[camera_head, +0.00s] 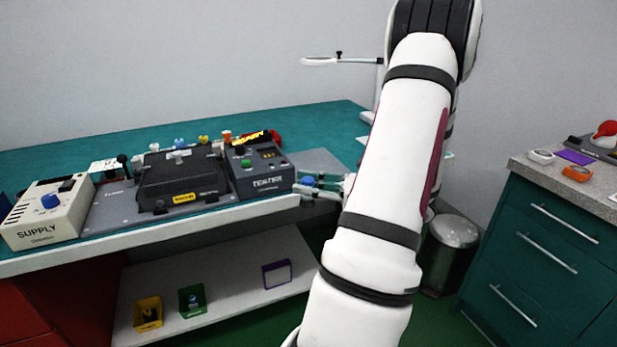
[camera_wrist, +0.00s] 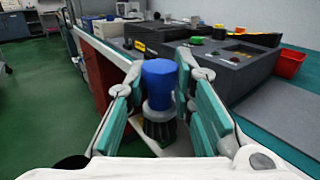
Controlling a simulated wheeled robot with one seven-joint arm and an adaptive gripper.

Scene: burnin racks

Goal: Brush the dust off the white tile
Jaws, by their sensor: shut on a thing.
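My gripper (camera_wrist: 160,82) is shut on a small brush with a round blue handle (camera_wrist: 159,74); the teal finger pads flank it. The brush hangs upright, its dark bristles showing below in the wrist view. In the head view my gripper (camera_head: 312,186) and the blue handle (camera_head: 307,181) are at the bench's front edge, right of the tester (camera_head: 262,172). I cannot make out the white tile in either view; my arm hides part of the bench.
The bench (camera_head: 110,250) also bears a supply box (camera_head: 42,226) and a dark grey unit with a lid (camera_head: 178,185). A red bin (camera_wrist: 290,63) stands behind the tester. Yellow, green and purple bins (camera_head: 277,265) sit on the low shelf. A grey-topped cabinet (camera_head: 535,240) stands right.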

